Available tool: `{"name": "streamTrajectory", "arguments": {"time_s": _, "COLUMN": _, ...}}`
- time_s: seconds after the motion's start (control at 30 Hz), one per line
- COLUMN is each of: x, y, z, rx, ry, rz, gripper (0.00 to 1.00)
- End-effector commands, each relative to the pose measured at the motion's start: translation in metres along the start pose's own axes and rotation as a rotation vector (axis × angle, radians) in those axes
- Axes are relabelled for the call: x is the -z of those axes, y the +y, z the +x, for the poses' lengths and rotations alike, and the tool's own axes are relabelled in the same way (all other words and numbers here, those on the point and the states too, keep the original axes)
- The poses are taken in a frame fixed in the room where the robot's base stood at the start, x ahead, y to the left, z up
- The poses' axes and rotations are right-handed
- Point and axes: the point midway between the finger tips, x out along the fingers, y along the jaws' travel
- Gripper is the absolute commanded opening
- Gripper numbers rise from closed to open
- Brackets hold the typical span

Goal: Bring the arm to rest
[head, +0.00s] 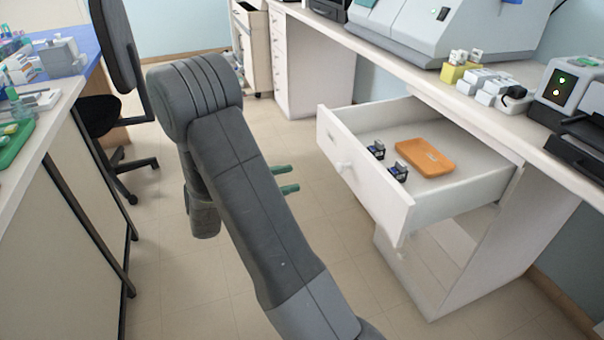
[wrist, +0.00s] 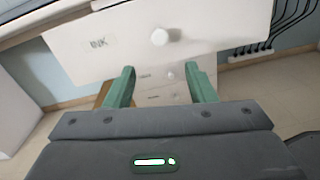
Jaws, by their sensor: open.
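My arm stretches through the middle of the head view, dark grey. My gripper (head: 288,179) has green fingers that show past the arm link, in the air left of the open drawer (head: 400,215). The gripper also shows in the wrist view (wrist: 161,88), with its two green fingers wide apart and nothing between them. In the wrist view the white drawer front with a round knob (wrist: 160,37) is ahead of the fingers, apart from them. Part of the gripper is hidden behind my arm in the head view.
The pulled-out drawer holds an orange case (head: 426,157) and two small dark items (head: 387,162). The right bench (head: 450,105) carries machines and boxes. A left bench (head: 45,125) and a black chair (head: 115,115) stand at the left. Floor (head: 190,285) between is clear.

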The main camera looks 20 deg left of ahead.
Motion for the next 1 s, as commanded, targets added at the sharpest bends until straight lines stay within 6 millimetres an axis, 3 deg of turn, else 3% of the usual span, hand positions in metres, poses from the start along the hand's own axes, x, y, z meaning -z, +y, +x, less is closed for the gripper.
{"name": "streamTrajectory", "arguments": {"time_s": 0.17, "x": 0.0, "y": 0.0, "z": -0.01, "rx": 0.0, "ry": -0.001, "rz": 0.0, "gripper": 0.5}}
{"name": "streamTrajectory", "arguments": {"time_s": 0.57, "x": 0.0, "y": 0.0, "z": -0.007, "rx": 0.002, "ry": 0.0, "rz": -0.001, "gripper": 0.5}}
{"name": "streamTrajectory", "arguments": {"time_s": 0.77, "x": 0.001, "y": -0.001, "z": 0.016, "rx": 0.005, "ry": -0.001, "rz": -0.001, "gripper": 0.5}}
{"name": "streamTrajectory", "arguments": {"time_s": 1.0, "x": 0.001, "y": -0.001, "z": 0.059, "rx": 0.005, "ry": -0.001, "rz": 0.0, "gripper": 0.5}}
